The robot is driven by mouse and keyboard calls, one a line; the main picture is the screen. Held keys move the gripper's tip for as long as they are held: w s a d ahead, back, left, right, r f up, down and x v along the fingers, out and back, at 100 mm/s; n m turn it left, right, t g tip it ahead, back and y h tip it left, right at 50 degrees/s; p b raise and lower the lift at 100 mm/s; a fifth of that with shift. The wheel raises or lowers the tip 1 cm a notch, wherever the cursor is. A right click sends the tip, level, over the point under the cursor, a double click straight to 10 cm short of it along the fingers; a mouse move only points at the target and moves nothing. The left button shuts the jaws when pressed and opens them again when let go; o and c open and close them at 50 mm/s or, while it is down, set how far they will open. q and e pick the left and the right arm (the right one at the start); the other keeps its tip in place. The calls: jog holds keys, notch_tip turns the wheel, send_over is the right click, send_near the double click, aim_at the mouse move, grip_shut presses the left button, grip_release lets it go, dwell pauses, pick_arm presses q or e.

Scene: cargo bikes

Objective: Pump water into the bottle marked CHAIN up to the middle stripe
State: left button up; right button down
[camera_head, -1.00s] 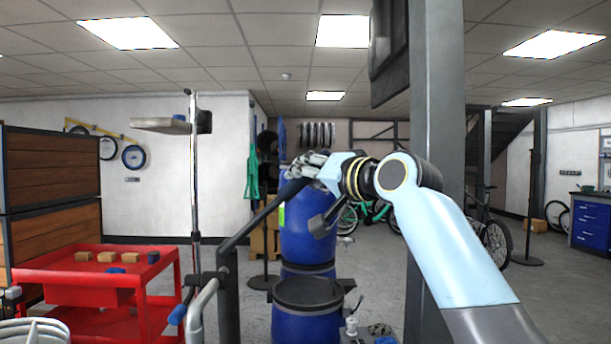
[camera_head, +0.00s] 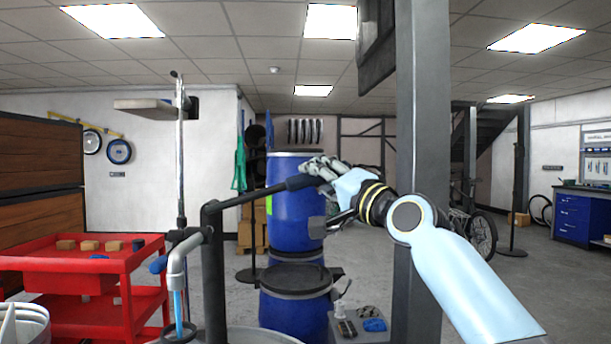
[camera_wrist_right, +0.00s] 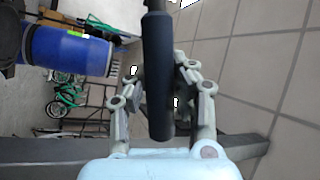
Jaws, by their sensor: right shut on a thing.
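My right gripper (camera_head: 312,170) is shut on the black grip of the pump lever (camera_head: 255,194). In the right wrist view the grip (camera_wrist_right: 158,75) lies between its fingers. The lever slopes gently up to the right from the dark pump post (camera_head: 214,270). A grey spout (camera_head: 178,248) bends down left of the post. A blue stream of water (camera_head: 179,306) falls from it toward a dark ring (camera_head: 180,333) at the bottom edge. I cannot tell whether the ring belongs to a bottle. No CHAIN mark or stripe is readable. My left gripper is out of view.
A red cart (camera_head: 110,262) with small blocks stands left. Blue barrels (camera_head: 292,215) stand behind the lever. A grey box (camera_head: 358,325) with small items is right of the pump. A grey pillar (camera_head: 418,130) rises behind my right arm. A pale container (camera_head: 20,328) is lower left.

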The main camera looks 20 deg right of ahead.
notch_tip(320, 180, down, 8)
jog(key=m+t+h+b, duration=0.1)
jog(key=m+t+b, duration=0.1)
jog(key=m+b, duration=0.3)
jog(key=shift+d+f+h+b, duration=0.2)
jog(key=shift+d+h+b, duration=0.25)
jog(key=shift+b, duration=0.8)
jog(key=shift+f, duration=0.1)
jog(key=c, duration=1.4)
grip_release()
jog(key=shift+s, duration=0.1)
jog(key=o, duration=0.3)
jog(key=shift+t, duration=0.3)
jog(key=shift+o, duration=0.2)
jog(key=shift+r, duration=0.2)
jog(key=shift+s, duration=0.1)
jog(key=v, duration=1.2)
